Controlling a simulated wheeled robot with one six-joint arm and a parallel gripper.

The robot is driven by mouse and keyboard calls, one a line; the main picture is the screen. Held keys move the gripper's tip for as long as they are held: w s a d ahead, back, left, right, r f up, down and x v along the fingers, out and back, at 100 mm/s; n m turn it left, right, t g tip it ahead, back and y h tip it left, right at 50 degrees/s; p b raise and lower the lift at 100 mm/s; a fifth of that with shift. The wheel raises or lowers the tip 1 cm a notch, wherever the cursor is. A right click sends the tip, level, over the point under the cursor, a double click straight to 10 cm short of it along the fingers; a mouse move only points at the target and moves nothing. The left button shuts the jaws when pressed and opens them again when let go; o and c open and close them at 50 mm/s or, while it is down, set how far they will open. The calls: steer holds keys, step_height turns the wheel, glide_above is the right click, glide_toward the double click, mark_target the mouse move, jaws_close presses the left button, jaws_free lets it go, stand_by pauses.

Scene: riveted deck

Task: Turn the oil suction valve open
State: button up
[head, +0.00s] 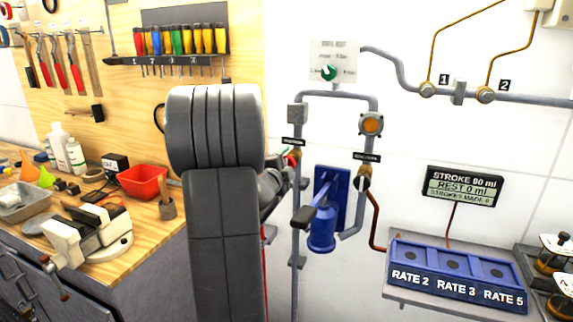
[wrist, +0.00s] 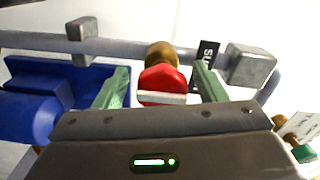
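The suction valve has a red handle with a pale bar across it (wrist: 162,80), on a brass stem in the grey pipe. A black label beside it begins "SU" (wrist: 207,55). My gripper (wrist: 161,70) is open, with one green finger on each side of the red handle and a visible gap on both sides. In the head view the red handle (head: 294,154) shows only partly at the left pipe, beside my arm. My gripper is mostly hidden behind my arm there.
A blue hand pump (head: 322,232) with a lever stands right of the valve. A second valve (head: 363,182) sits on the right pipe. A display (head: 462,187) reads stroke 90 ml, rest 0 ml. A blue rate tray (head: 455,273) is lower right; a cluttered workbench (head: 140,250) is left.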

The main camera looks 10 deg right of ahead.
steer(key=b+v, duration=0.1)
steer(key=v, duration=1.2)
steer(key=shift+s+a+b, duration=0.25)
steer(key=shift+s+b, duration=0.1)
steer(key=shift+w, duration=0.1)
steer(key=p+x, duration=0.1)
steer(key=x, duration=1.2)
steer(key=shift+w+d+p, duration=0.3)
steer(key=shift+p, duration=0.1)
steer(key=shift+s+a, duration=0.1)
steer(key=shift+s, duration=0.05)
